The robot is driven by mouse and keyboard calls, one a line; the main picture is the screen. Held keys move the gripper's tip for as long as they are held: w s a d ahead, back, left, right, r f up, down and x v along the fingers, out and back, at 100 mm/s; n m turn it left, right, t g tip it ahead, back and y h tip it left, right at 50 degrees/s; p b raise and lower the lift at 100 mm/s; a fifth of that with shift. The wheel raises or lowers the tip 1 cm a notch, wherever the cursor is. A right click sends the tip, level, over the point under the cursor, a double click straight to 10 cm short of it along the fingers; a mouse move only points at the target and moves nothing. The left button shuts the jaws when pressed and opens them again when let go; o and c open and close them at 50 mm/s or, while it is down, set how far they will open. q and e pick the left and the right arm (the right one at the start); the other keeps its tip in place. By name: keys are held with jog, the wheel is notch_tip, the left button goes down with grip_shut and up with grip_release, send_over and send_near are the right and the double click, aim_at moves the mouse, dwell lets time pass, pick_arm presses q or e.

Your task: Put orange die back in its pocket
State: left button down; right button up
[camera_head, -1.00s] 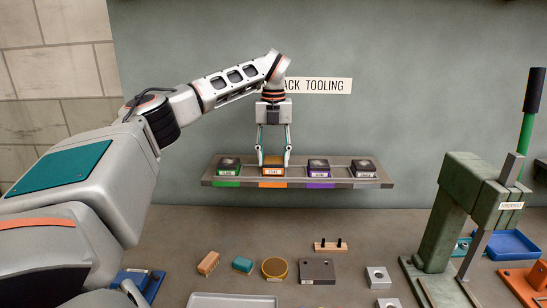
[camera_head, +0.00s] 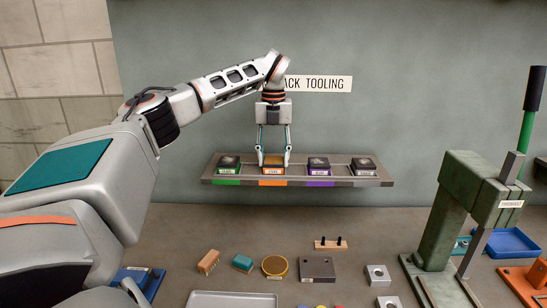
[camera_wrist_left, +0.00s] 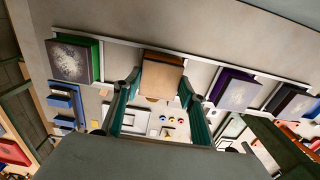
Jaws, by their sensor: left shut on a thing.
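The orange die (camera_head: 273,170) sits at the orange-marked place on the wall rack (camera_head: 342,172), between the green die (camera_head: 229,166) and the purple die (camera_head: 318,167). My left gripper (camera_head: 273,160) reaches down from above and is shut on the orange die, one finger at each side. In the left wrist view the orange die (camera_wrist_left: 161,75) lies between the fingers. I cannot tell whether its underside is fully seated in the pocket. My right gripper is out of view.
A dark grey die (camera_head: 364,166) stands at the rack's right end. Below, the bench holds a brush (camera_head: 208,262), a round tin (camera_head: 274,267), a grey block (camera_head: 317,269) and a pale tray (camera_head: 232,299). The green press (camera_head: 455,220) stands at right.

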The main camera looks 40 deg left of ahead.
pick_arm(q)
jog(key=c, duration=1.1)
grip_release()
jog(key=shift+r, duration=0.1)
notch_tip(320, 180, up, 12)
